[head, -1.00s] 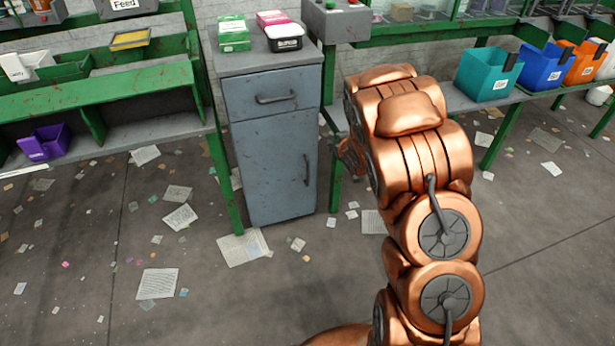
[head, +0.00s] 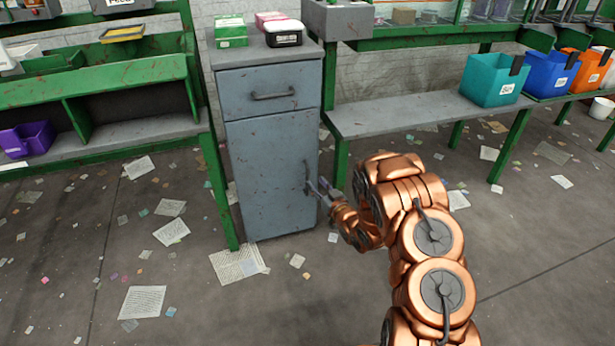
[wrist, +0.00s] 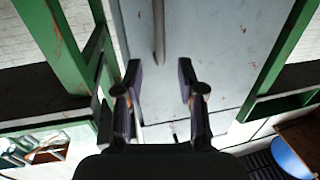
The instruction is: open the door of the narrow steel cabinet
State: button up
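The narrow steel cabinet (head: 222,58) is grey-blue and stands between green-framed benches, with a drawer on top and a tall door (head: 264,180) below. The door looks shut. Its vertical handle (head: 307,177) is on the door's right side. My gripper (head: 319,187) is close by the handle, just to its right and in front. In the wrist view my gripper (wrist: 159,78) is open and empty, its two fingers apart. The handle (wrist: 158,32) shows there beyond the fingertips, roughly in line with the gap. I cannot tell whether a finger touches the handle.
The drawer handle (head: 273,95) is above the door. Boxes (head: 231,32) lie on the cabinet top. A low grey bench (head: 420,114) with a green leg stands close on the right, carrying a teal bin (head: 492,80). The floor in front is open, with scattered paper (head: 143,301).

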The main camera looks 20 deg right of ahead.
aim_at(308, 174)
jog(key=shift+w+a+b, duration=0.25)
jog(key=shift+w+b, duration=0.1)
jog(key=shift+w, duration=0.85)
jog(key=shift+w+a+b, duration=0.25)
jog(key=shift+w+b, duration=0.15)
jog(key=shift+w, duration=0.8)
jog(key=shift+w+a+b, duration=0.25)
jog(key=shift+w+b, duration=0.1)
jog(key=shift+w, duration=0.85)
jog(key=shift+c, duration=0.3)
grip_shut()
